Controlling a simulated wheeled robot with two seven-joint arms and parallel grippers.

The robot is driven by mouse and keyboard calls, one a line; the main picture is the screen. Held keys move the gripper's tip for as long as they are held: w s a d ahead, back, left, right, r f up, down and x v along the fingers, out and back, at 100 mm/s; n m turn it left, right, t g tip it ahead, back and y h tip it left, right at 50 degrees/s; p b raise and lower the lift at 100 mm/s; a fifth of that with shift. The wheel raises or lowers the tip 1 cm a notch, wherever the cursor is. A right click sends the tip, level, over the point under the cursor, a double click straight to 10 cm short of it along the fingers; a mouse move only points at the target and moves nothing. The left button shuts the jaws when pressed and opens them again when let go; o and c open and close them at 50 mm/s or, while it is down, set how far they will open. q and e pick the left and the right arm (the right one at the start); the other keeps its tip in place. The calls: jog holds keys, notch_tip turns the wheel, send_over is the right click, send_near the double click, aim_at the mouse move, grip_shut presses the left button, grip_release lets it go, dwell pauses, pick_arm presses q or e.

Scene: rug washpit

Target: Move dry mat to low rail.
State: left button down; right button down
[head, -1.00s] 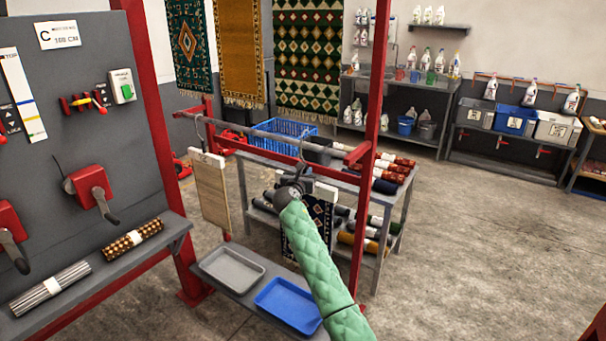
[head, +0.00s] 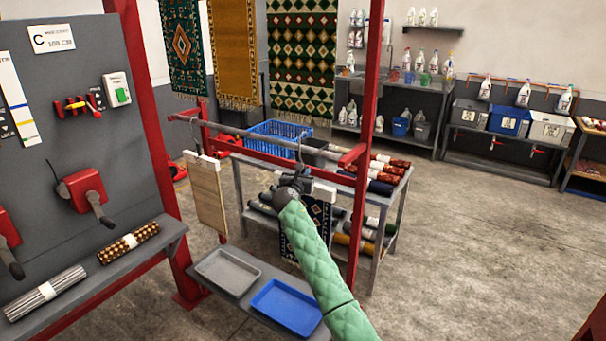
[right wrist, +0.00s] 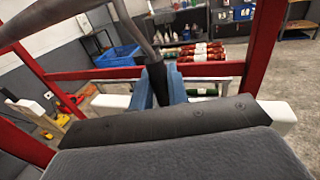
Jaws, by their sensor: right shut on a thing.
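My right gripper (head: 292,188) is shut on the hanger of a dark patterned mat (head: 318,217), which hangs partly hidden behind my green-sleeved arm. The hanger has a white bar (head: 323,192) and a thin metal hook (head: 302,150). The hook's top shows at the low grey rail (head: 255,134), near its right end; I cannot tell if it touches. In the right wrist view the blue fingers (right wrist: 160,92) close on the dark stem below the hook (right wrist: 134,35), above the white bar (right wrist: 278,116). My left gripper is out of view.
A beige mat (head: 210,196) hangs at the rail's left end. Red posts (head: 366,140) flank the rail. A grey tray (head: 228,271) and a blue tray (head: 287,306) lie on the shelf below. A table with rolled rugs (head: 393,205) stands behind. The floor at right is clear.

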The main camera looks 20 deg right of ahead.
jog(key=shift+f, duration=0.15)
jog(key=shift+f+b, duration=0.55)
jog(key=shift+f, duration=1.25)
jog(key=c, duration=1.3)
grip_release()
